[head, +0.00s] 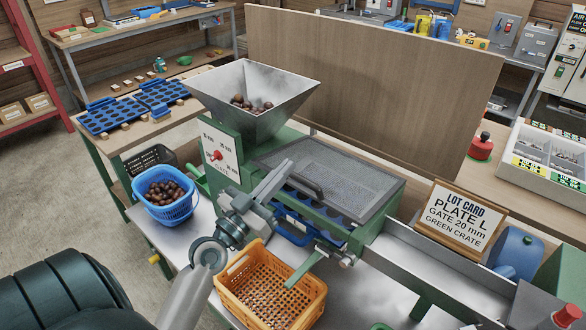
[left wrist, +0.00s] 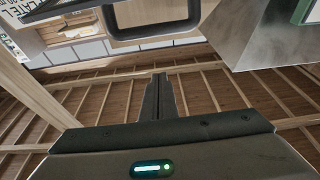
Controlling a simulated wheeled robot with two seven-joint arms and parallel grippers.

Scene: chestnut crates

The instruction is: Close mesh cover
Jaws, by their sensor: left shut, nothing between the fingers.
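The mesh cover (head: 345,175) is a grey framed screen on the green machine (head: 378,222), right of the hopper. It lies low and nearly flat; a perforated blue plate (head: 330,206) shows below its front edge, and I cannot tell whether it is fully seated. Its dark handle (head: 306,186) is near the front edge. My left gripper (head: 284,172) is shut and empty, its fingertips just left of the handle; contact is unclear. In the left wrist view the closed fingers (left wrist: 159,97) point toward a dark loop, probably the handle. My right gripper is out of view.
The metal hopper (head: 215,88) holds chestnuts and stands close behind my left gripper. A blue basket (head: 166,210) of chestnuts is at left, an orange crate (head: 300,301) below. A lot card (head: 455,220) and metal chute (head: 440,258) are at right. A wooden panel (head: 380,90) stands behind.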

